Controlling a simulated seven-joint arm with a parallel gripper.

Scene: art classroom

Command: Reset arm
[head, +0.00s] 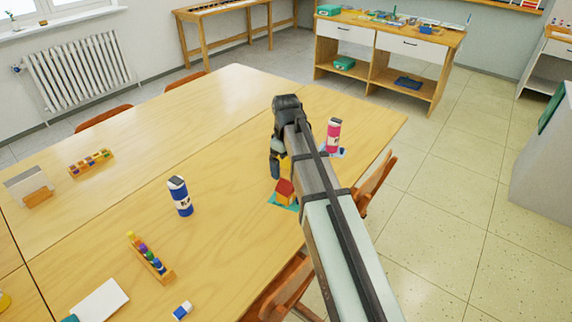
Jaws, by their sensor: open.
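My arm reaches in from the lower right over the wooden table (215,245). My gripper (278,172) hangs down from its end, near the table's right side. It is open, though the arm partly hides it and its fingertips are hard to make out. Just below it, a small red and orange block piece (285,189) sits on a teal mat (276,202). Something yellow shows beside the gripper; I cannot tell what it belongs to. I see nothing held.
A pink bottle (333,135) stands right of my arm, a blue bottle (180,197) to the left. A rack of paint pots (150,258), an eraser (182,311) and a white pad (100,301) lie at the front left. Chairs (374,184) flank the table.

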